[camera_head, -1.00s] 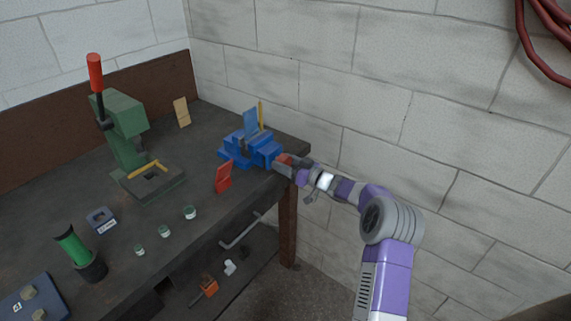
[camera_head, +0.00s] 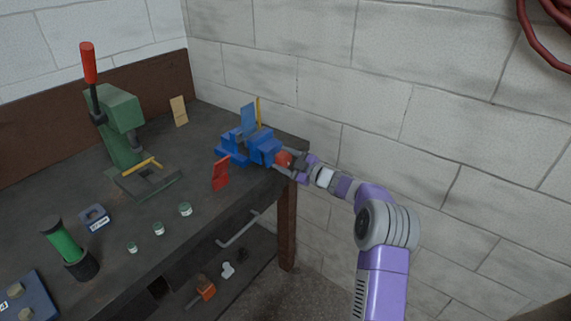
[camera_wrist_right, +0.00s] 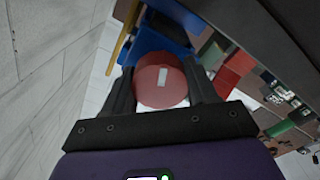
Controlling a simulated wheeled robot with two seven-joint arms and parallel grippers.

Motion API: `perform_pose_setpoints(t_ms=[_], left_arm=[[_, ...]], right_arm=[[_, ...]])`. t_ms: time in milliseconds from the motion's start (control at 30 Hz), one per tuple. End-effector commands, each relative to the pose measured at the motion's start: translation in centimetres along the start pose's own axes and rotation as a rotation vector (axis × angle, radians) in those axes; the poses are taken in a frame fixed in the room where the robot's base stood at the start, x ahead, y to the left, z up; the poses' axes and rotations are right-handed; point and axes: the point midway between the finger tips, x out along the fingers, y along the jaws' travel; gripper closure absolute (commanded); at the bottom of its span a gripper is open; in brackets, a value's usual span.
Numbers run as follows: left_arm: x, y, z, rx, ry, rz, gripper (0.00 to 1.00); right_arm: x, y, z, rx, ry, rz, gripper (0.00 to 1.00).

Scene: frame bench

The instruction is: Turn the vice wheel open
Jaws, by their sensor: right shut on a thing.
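The blue vice (camera_head: 248,143) stands at the right end of the dark bench. Its red wheel (camera_head: 284,159) is on the vice's near right side. My right gripper (camera_head: 287,162) is at the wheel. In the right wrist view the wheel (camera_wrist_right: 161,80), a round red knob with a pale mark, sits between the two dark fingers (camera_wrist_right: 160,88), which are shut on it. The blue vice body (camera_wrist_right: 150,42) shows behind the wheel. My left gripper is not in view.
A green press with a red handle (camera_head: 89,63) stands at the back left of the bench (camera_head: 125,215). A red angled piece (camera_head: 221,174) stands near the vice. Several small jars line the front edge. The block wall (camera_head: 420,110) is close on the right.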

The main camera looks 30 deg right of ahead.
Motion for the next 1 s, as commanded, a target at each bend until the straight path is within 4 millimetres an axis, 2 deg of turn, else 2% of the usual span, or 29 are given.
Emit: perform_pose_setpoints(t_ms=[333,1000], left_arm=[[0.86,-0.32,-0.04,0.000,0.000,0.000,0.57],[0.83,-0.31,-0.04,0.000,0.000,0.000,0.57]], right_arm=[[0.23,-0.08,0.06,-0.139,-0.003,0.000,0.73],[0.24,0.15,-0.13,-0.143,0.000,0.004,0.73]])
